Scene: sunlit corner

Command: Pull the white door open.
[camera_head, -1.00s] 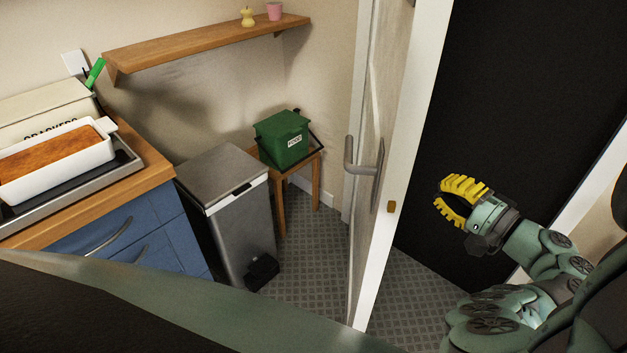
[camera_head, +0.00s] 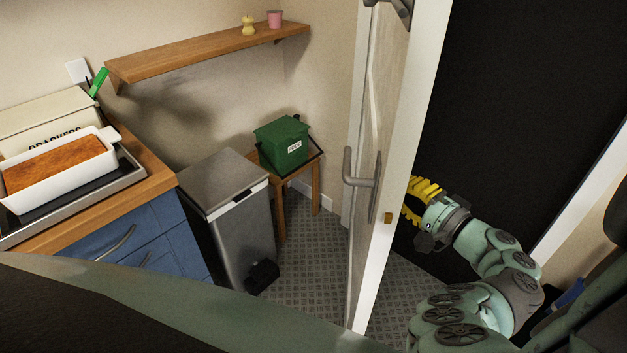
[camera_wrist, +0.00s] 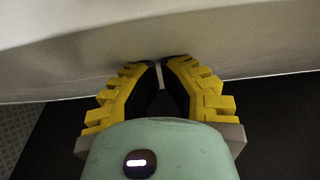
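The white door (camera_head: 398,150) stands ajar, seen almost edge-on, with a dark opening to its right. Its grey lever handle (camera_head: 362,180) is on the left face, and a brass latch (camera_head: 388,218) sits in its edge. My gripper (camera_head: 408,200), with yellow ribbed fingers, is right of the door edge, near latch height; its tips are partly hidden behind the edge. In the wrist view the fingertips (camera_wrist: 161,65) nearly meet, with nothing seen between them, close to a pale surface that looks like the door. I cannot tell whether they touch it.
A grey pedal bin (camera_head: 235,215) and a wooden stool (camera_head: 316,185) bearing a green box (camera_head: 283,145) stand left of the door. Further left is a blue cabinet (camera_head: 165,240). Patterned floor (camera_head: 318,260) is clear between bin and door.

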